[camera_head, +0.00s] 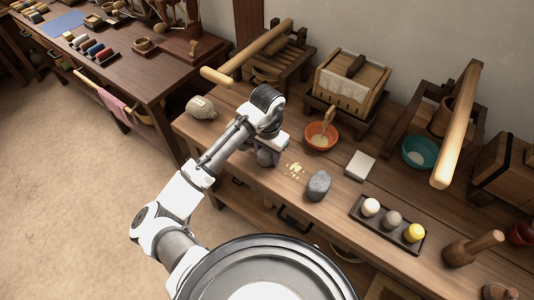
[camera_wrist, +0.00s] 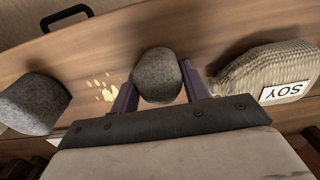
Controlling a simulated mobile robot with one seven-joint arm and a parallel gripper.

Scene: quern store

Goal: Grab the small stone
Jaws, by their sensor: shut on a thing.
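The small stone, grey and rounded with a speckled surface, sits between the two purple fingers of my gripper (camera_wrist: 160,88) in the wrist view, and the fingers are shut on it. In the head view my gripper (camera_head: 268,150) is low over the wooden bench, and the grey stone (camera_head: 265,158) partly shows beneath it. I cannot tell whether the stone touches the bench or is lifted off it. A larger grey stone (camera_head: 318,185) stands on the bench to the right; it also shows at the left of the wrist view (camera_wrist: 32,104).
A sack labelled SOY (camera_wrist: 265,72) lies beside the gripper; in the head view it is at the bench's left end (camera_head: 201,107). Pale yellow crumbs (camera_head: 295,169) lie between the stones. An orange bowl (camera_head: 320,136), a white block (camera_head: 360,165) and a dark tray (camera_head: 372,228) stand further right.

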